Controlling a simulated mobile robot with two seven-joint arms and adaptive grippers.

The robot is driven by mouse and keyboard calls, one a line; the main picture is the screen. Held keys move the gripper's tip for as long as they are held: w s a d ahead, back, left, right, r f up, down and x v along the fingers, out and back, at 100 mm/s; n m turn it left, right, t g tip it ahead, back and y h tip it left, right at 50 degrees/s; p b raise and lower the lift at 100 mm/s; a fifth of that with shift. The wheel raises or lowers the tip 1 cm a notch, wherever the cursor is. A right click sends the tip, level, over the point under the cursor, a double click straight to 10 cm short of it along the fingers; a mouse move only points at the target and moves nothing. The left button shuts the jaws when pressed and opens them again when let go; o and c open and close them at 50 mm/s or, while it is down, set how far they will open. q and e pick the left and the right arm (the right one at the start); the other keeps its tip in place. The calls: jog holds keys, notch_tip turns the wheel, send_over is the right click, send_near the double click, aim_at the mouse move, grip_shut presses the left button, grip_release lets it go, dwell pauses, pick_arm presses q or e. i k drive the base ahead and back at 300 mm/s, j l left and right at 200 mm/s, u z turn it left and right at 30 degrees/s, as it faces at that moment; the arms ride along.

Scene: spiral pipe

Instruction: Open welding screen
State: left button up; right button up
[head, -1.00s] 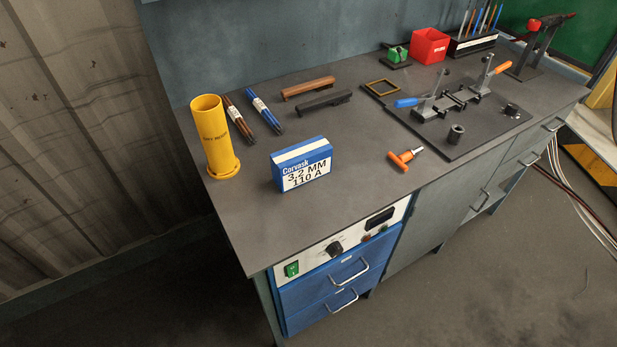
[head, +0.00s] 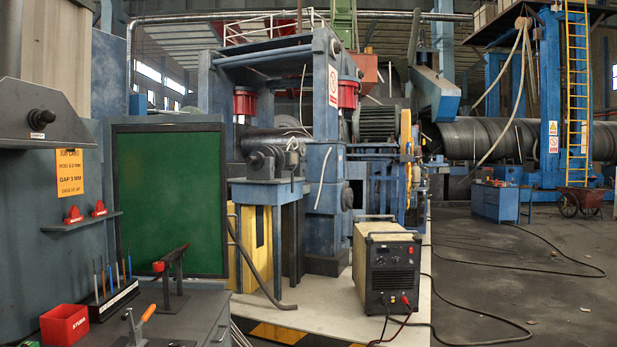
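The welding screen (head: 170,198) is a dark green panel in a dark frame. It stands upright behind the far end of the workbench (head: 188,322), left of centre in the head view. Its lower part is partly hidden by the bench and a red-tipped stand on it. Neither of my grippers shows in the head view.
A welding power source (head: 390,268) stands on the floor, with cables (head: 470,335) running right. Open floor lies at right.

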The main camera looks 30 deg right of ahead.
aim_at(171, 180)
jog(key=z, duration=0.6)
jog(key=i+l+u, duration=0.15)
jog(key=i+l, duration=1.45)
jog(key=i, duration=0.15)
